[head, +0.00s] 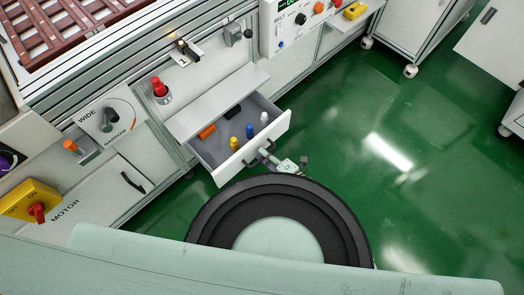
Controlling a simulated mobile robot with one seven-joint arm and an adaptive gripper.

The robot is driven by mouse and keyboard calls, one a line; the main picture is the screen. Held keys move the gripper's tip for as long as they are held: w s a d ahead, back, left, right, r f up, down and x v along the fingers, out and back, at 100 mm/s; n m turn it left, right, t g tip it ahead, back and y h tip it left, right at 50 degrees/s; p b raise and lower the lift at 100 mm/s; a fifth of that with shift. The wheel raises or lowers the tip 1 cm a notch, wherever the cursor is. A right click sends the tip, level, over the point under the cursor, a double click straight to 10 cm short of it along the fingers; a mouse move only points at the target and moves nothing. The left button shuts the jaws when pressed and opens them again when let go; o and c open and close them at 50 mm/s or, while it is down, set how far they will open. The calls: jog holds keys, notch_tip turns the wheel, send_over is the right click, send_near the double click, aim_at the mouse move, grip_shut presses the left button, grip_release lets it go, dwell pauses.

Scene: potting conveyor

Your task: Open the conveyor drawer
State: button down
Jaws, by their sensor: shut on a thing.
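The white conveyor drawer (233,167) stands pulled out from the cabinet below the conveyor in the head view. Its inside shows from above. In it are an orange block (207,131), a dark item (232,112), and a yellow (233,143), a blue (249,130) and a white (264,118) peg-like piece. My gripper (263,155) is at the outer face of the drawer front, shut on its dark handle (249,162). The gripper is small here, and my arm's round dark link hides part of the floor below it.
A cabinet door with a dark handle (133,182), a width knob (107,121) and a yellow motor switch (32,202) lie to the left. A red button (159,87) sits above the drawer. Green floor (385,140) is clear to the right; wheeled white cabinets (412,35) stand beyond.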

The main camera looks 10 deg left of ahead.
jog(key=c, duration=1.7)
grip_release()
jog(key=shift+d, duration=0.1)
jog(key=v, duration=0.7)
jog(key=shift+s+d, duration=0.1)
jog(key=shift+s, duration=0.05)
